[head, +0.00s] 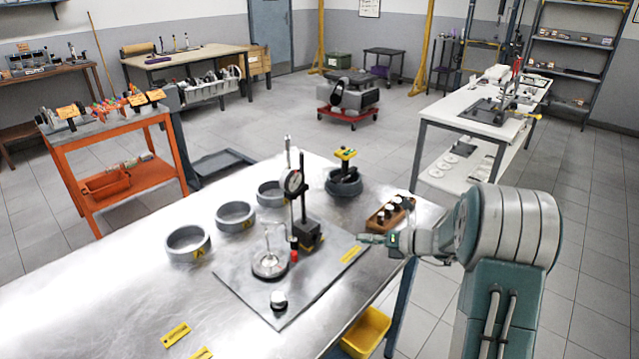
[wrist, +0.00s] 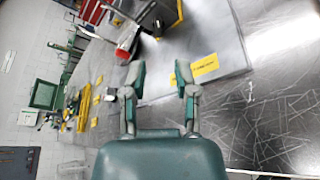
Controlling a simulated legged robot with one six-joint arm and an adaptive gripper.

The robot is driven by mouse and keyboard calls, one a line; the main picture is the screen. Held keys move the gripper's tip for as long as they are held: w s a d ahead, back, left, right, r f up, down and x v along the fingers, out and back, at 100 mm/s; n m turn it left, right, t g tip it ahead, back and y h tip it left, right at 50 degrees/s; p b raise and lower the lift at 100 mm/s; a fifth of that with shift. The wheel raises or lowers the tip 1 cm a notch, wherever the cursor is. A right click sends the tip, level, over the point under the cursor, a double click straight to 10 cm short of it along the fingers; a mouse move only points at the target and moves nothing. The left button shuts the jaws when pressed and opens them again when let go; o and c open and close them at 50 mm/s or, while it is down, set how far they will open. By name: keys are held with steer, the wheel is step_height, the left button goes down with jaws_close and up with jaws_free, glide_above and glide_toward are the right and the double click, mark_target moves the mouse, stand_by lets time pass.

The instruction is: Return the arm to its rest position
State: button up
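My arm (head: 505,240) rises at the right of the head view, beside the metal table's right edge. My gripper (head: 368,239) points left over that edge, near the small wooden block and the yellow label on the grey plate. In the wrist view my gripper (wrist: 160,80) has its two green-tipped fingers apart, with nothing between them. In the head view the finger gap is too small to judge.
A yellow bin (head: 366,332) is below the table edge. Open floor lies behind.

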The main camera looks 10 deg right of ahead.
steer(key=s+a+r+n+g+h, duration=0.2)
steer(key=s+a+r+n+g, duration=0.1)
steer(key=s+a+r+n, duration=0.35)
steer(key=s+a+r+n+g+h, duration=0.25)
steer(key=s+a+n, duration=0.35)
steer(key=s+n, duration=0.3)
steer(key=s+d+r+n+t+h, duration=0.1)
steer(key=s+r+n+h, duration=0.1)
steer(key=s+n, duration=0.6)
steer(key=s+r+n+t+h, duration=0.1)
steer(key=s+n+h, duration=0.4)
steer(key=s+n, duration=0.3)
steer(key=n, duration=0.3)
steer(key=shift+d+r+n, duration=0.35)
steer(key=shift+r, duration=0.05)
